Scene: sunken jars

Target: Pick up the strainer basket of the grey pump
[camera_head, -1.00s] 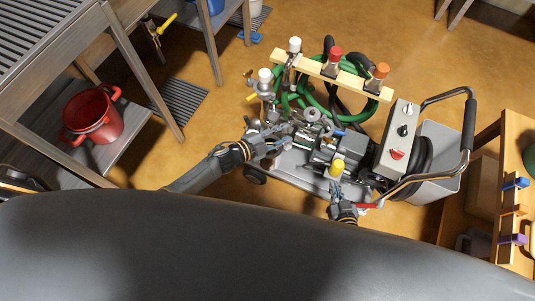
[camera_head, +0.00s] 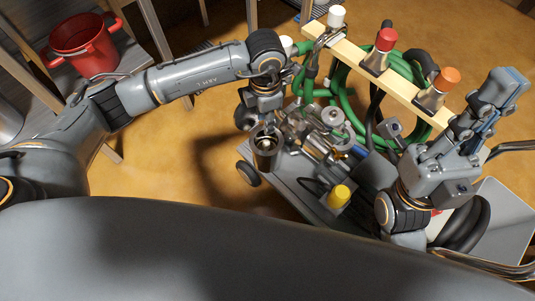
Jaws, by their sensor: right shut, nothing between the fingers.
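The grey pump (camera_head: 328,138) sits on the grey cart, partly hidden by hoses and fittings. At its left end stands a dark, round, cup-like part (camera_head: 265,158) with an open top and a brownish inside. It may be the strainer basket or its housing; I cannot tell which. My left gripper (camera_head: 267,132) points down right over that cup's top, its fingertips at or just inside the rim. Whether they are open or shut on something is too small to tell. My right gripper (camera_head: 503,92) is raised over the cart's right side, shut and empty, pointing up and right.
A wooden rail (camera_head: 350,62) with white, red and orange-capped fittings runs behind the pump, with green hoses below it. A yellow cap (camera_head: 339,196) stands on the cart's front. A red pot (camera_head: 85,45) is on a shelf at upper left. The floor left of the cart is clear.

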